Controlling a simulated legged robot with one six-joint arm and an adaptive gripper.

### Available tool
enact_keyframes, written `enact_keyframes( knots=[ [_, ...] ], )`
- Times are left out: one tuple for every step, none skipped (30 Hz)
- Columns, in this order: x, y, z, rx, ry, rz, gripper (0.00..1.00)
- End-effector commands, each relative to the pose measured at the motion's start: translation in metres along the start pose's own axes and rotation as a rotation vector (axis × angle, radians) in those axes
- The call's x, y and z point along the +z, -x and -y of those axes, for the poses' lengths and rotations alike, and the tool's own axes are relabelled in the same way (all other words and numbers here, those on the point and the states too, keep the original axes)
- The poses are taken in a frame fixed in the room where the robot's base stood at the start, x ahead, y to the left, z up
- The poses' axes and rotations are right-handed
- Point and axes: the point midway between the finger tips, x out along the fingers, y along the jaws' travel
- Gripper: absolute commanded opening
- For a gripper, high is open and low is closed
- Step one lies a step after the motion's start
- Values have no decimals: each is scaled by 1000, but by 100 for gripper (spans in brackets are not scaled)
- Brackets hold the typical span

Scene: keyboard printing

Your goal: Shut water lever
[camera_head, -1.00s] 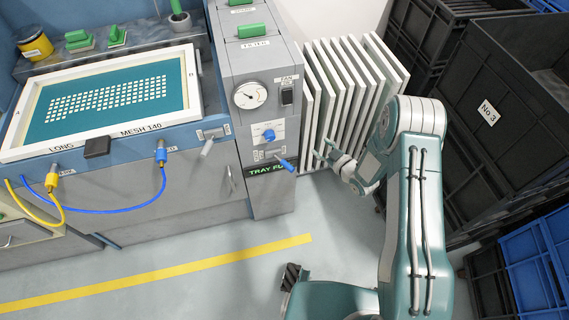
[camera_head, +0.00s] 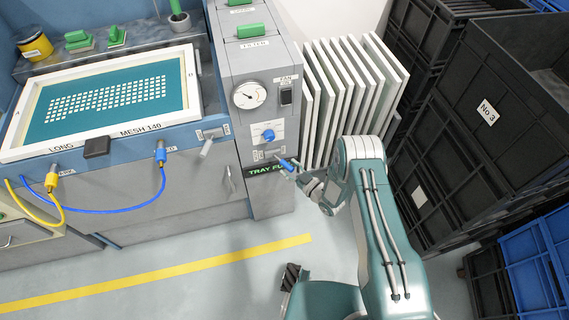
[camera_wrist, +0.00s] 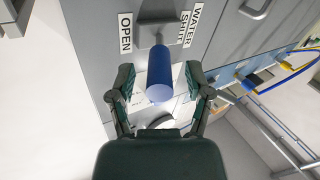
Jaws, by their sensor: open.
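The water lever is a blue cylindrical handle (camera_head: 287,165) sticking out from the front of the grey column, above the green "TRAY FULL" sign. In the wrist view the blue handle (camera_wrist: 160,82) points toward the camera, between an "OPEN" label (camera_wrist: 125,32) on the left and a "WATER SHUT" label (camera_wrist: 190,28) on the right. My gripper (camera_head: 301,174) is at the lever's outer end. In the wrist view my gripper (camera_wrist: 160,76) is open, with one finger on each side of the handle and visible gaps. Contact cannot be seen.
A blue knob (camera_head: 269,135) and a gauge (camera_head: 250,95) sit above the lever. White panels (camera_head: 345,85) stand close behind my arm. Black crates (camera_head: 480,110) are stacked on the right. A screen frame (camera_head: 110,134) lies on the bench at left. Floor in front is clear.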

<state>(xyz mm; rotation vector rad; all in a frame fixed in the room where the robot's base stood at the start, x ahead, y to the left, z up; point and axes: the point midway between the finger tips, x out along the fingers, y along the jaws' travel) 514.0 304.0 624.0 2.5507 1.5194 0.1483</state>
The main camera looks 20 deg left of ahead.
Motion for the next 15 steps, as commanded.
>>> enact_keyframes(
  knots=[
    [0, -8, 1, -2, 1, -2, 65],
    [0, -12, 0, -1, 2, -2, 65],
    [0, -16, 0, -1, 2, -1, 65],
    [0, -19, 0, -1, 1, 0, 65],
    [0, -21, 0, -1, 1, -1, 65],
    [0, -24, 0, -1, 0, -1, 65],
    [0, -25, 0, 0, 0, -1, 65],
    [0, -25, 0, 0, -1, 0, 65],
    [0, -26, 0, 1, -1, 0, 65],
    [0, -26, 0, 1, -1, 0, 65],
    [0, -26, 0, 1, -1, 0, 65],
    [0, -26, 0, 1, -1, 0, 65],
    [0, -26, 0, 1, -1, 0, 65],
    [0, -26, 0, 1, -1, 0, 65],
    [0, -26, 0, 1, -1, 0, 65]
  ],
)
